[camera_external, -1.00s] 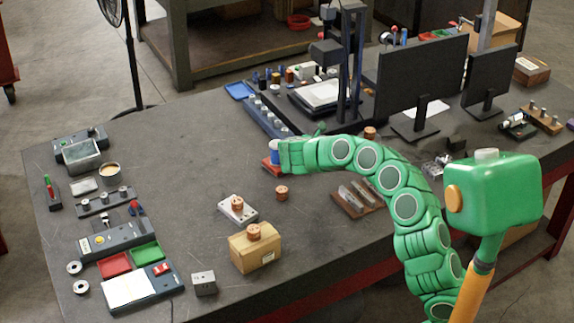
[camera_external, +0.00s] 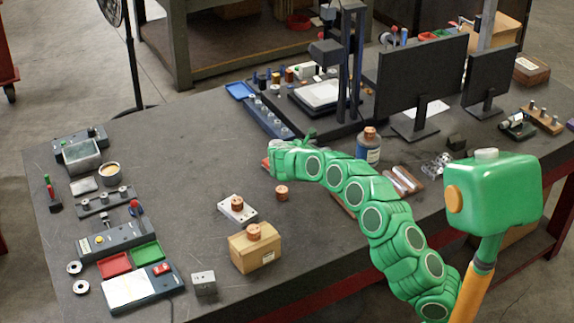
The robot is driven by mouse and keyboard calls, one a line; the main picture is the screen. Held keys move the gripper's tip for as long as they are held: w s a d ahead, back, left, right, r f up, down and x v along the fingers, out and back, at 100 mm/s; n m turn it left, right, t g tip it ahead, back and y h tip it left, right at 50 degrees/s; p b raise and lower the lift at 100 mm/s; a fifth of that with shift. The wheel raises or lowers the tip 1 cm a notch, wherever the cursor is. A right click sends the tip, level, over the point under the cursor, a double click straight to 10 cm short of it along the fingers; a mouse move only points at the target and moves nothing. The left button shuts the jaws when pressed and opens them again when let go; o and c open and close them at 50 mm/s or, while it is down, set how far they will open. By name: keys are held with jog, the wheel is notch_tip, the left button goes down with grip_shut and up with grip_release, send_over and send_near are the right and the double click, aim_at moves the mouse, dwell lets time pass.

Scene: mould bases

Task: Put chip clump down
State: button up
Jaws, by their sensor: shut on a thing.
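My gripper (camera_external: 276,158) is at the end of my green arm, low over the middle of the table, beside the rack of grey cylinders. It is shut, and the chip clump in it is hidden by the fingers and the arm. A small red item (camera_external: 265,163) shows at the gripper's left side; most of it is covered. I cannot tell whether the clump touches the table.
A small copper-coloured piece (camera_external: 281,193) stands just below the gripper. The table's left middle is clear.

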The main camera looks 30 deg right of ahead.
jog(key=shift+w+f, duration=0.35)
jog(key=shift+f, duration=1.6)
jog(key=o, duration=1)
jog(key=shift+f, duration=0.1)
jog(key=v, duration=1.2)
